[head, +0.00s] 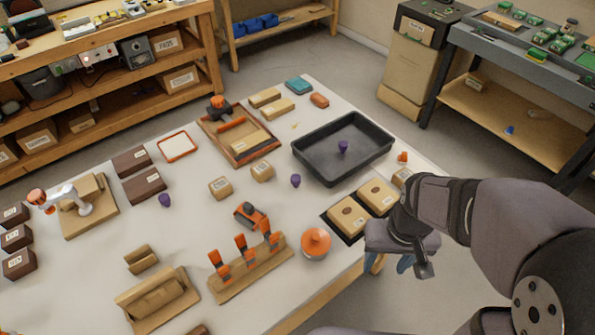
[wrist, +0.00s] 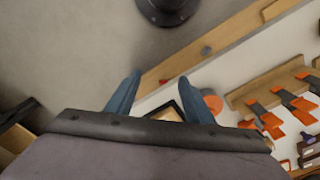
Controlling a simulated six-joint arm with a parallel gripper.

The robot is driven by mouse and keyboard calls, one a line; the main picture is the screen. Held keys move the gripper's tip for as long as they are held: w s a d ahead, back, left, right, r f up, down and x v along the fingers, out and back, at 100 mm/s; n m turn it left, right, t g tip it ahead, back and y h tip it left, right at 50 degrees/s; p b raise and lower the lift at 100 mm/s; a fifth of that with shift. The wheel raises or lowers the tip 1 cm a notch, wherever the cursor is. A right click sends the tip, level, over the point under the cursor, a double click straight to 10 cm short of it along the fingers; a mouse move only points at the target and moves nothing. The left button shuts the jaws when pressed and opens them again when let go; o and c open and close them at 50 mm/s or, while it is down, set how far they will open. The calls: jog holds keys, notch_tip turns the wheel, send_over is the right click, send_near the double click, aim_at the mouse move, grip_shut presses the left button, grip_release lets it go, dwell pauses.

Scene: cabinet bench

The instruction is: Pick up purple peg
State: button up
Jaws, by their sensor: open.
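Several small purple items stand out in the head view. One purple peg (head: 343,147) is inside the black tray (head: 308,178). Another purple peg (head: 295,181) stands on the white table left of the tray. A third purple peg (head: 165,200) is farther left, beside a dark brown box. My gripper (head: 390,264) is open and empty, with blue fingers pointing down by the table's right front edge, apart from all the pegs.
Near my gripper are two cardboard boxes on a dark mat (head: 341,226) and an orange round knob (head: 316,242). A wooden rack with orange clamps (head: 246,268) stands at the front. Small cardboard boxes (head: 262,170) sit near the middle peg.

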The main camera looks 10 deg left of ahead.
jog(key=w+a+f+n+t+b, duration=0.1)
jog(key=w+a, duration=0.3)
jog(key=w, duration=0.4)
jog(key=w+a+f+n+t+b, duration=0.1)
jog(key=w+a+n, duration=0.1)
jog(key=w+a, duration=0.35)
jog(key=n+t+y+b, duration=0.1)
jog(key=n+t+y, duration=0.1)
send_over(296, 178)
jog(key=s, duration=0.2)
notch_tip(296, 178, down, 3)
jog(key=shift+d+p+x, duration=0.2)
jog(key=shift+p+x, duration=0.2)
jog(key=shift+x, duration=0.75)
jog(key=shift+d+p+x, duration=0.2)
jog(key=shift+p+x, duration=0.15)
jog(key=shift+x, duration=0.85)
jog(key=shift+d+p+x, duration=0.2)
jog(key=shift+p+x, duration=0.2)
jog(key=shift+x, duration=0.75)
jog(key=shift+s+f, duration=0.15)
jog(key=shift+f, duration=0.05)
jog(key=c, duration=1.1)
